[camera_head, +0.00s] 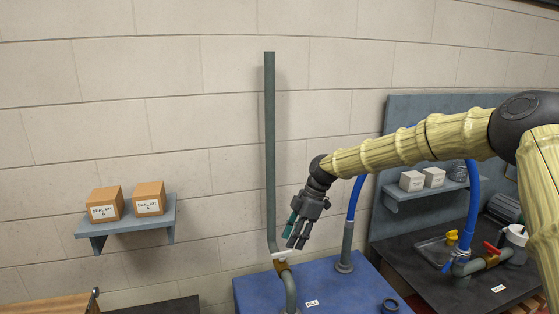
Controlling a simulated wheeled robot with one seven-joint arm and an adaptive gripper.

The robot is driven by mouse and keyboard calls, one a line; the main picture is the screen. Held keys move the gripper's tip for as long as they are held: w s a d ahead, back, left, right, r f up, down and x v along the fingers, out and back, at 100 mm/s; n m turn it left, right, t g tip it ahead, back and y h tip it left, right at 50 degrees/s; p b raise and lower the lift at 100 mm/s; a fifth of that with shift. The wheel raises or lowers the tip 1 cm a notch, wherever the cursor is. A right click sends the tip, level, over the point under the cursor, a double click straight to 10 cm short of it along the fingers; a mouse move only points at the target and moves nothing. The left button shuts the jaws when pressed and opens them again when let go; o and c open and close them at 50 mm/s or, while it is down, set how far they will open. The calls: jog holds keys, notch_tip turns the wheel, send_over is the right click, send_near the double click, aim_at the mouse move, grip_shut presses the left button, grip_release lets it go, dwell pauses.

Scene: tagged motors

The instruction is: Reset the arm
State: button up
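My arm, in a pale yellow ribbed cover, reaches in from the right edge. My gripper (298,240) hangs fingers down in the middle of the head view, above the back of a blue bench. Its dark fingers look spread apart, and I see nothing held between them. It is just right of the upright grey pipe, but I cannot tell whether they touch.
The blue bench (330,288) carries the tall grey pipe (270,150) and a blue hose (354,195). A wall shelf (130,224) at left holds two seal kit boxes (104,204). A dark bench (425,282) at right holds a red-handled valve (491,250).

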jog(key=s+f+m, duration=0.3)
jog(key=s+f, duration=0.3)
jog(key=f, duration=0.4)
jog(key=s+f+m, duration=0.3)
jog(key=s+f, duration=0.4)
jog(key=f, duration=0.3)
jog(key=s+f+m, duration=0.3)
jog(key=s+f, duration=0.4)
jog(key=f, duration=0.3)
jog(key=shift+s+d, duration=0.15)
jog(key=shift+s, duration=0.1)
jog(key=s+d+f+m+h, duration=0.1)
jog(key=s+d+f+m, duration=0.4)
jog(key=s, duration=0.6)
jog(key=s+d+f+m+t+h, duration=0.1)
jog(key=s+d+f+m+h, duration=0.15)
jog(key=s+d, duration=0.65)
jog(key=s+d+f+m+h, duration=0.15)
jog(key=s+d+m, duration=0.3)
jog(key=s, duration=0.75)
notch_tip(320, 180, down, 10)
jog(key=b, duration=1)
jog(key=shift+a+f+y, duration=0.15)
jog(key=shift+f+y, duration=0.1)
jog(key=shift+y, duration=0.05)
